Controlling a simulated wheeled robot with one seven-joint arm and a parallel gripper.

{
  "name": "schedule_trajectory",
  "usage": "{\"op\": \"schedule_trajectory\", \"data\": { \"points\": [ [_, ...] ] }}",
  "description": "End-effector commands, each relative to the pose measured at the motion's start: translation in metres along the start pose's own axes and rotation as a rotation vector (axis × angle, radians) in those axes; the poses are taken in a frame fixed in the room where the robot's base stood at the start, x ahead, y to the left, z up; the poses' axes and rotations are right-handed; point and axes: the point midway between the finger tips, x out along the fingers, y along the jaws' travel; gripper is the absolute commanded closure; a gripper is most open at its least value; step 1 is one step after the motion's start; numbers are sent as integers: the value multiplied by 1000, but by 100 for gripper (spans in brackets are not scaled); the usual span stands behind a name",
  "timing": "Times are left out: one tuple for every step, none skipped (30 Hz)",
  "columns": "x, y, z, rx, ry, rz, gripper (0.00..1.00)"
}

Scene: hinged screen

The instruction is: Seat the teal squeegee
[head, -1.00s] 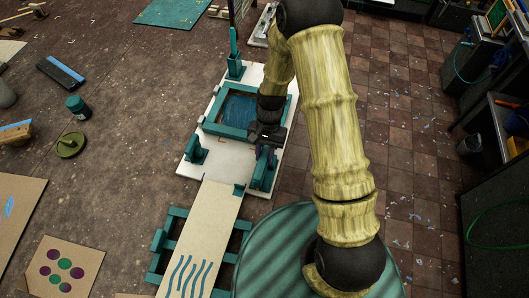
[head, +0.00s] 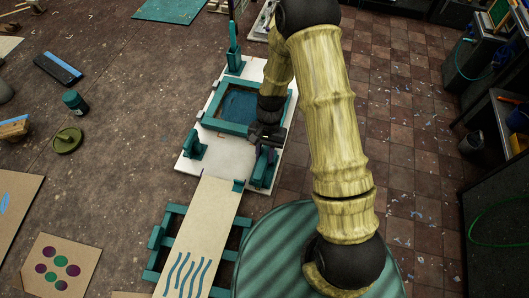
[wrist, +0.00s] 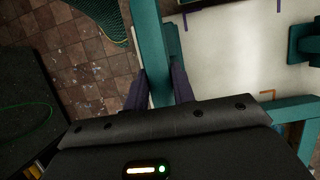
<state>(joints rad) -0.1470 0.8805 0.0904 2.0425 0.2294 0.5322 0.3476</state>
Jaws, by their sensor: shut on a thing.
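My gripper (head: 266,152) is at the right front edge of a white board (head: 212,158). In the wrist view its dark fingers (wrist: 162,88) are shut on a long teal bar (wrist: 152,45), seemingly the teal squeegee. The bar runs from the fingers to the top picture edge. A teal piece (wrist: 173,42) shows just beside and beneath it; I cannot tell whether they touch. In the head view a teal block (head: 262,172) is right below the gripper. The teal-framed screen (head: 222,127) lies flat on the board, its right side partly hidden by my arm.
A teal block (head: 194,148) stands on the board's left side, and a tall teal upright (head: 234,38) at the back. A printed pale strip (head: 205,215) lies over a teal slatted rack (head: 158,245) in front. A jar (head: 75,102) and a blue-edged tool (head: 58,69) lie left.

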Motion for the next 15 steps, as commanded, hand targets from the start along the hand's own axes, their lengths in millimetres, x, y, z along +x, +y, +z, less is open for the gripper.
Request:
{"op": "schedule_trajectory", "data": {
  "points": [
    [1, 0, 0, 0, 0, 0, 100],
    [0, 0, 0, 0, 0, 0, 100],
    [0, 0, 0, 0, 0, 0, 73],
    [0, 0, 0, 0, 0, 0, 67],
    [0, 0, 0, 0, 0, 0, 61],
    [0, 0, 0, 0, 0, 0, 53],
    [0, 0, 0, 0, 0, 0, 49],
    [0, 0, 0, 0, 0, 0, 49],
    [0, 0, 0, 0, 0, 0, 49],
    [0, 0, 0, 0, 0, 0, 49],
    [0, 0, 0, 0, 0, 0, 49],
    [0, 0, 0, 0, 0, 0, 49],
    [0, 0, 0, 0, 0, 0, 49],
    [0, 0, 0, 0, 0, 0, 49],
    [0, 0, 0, 0, 0, 0, 49]
  ]
}}
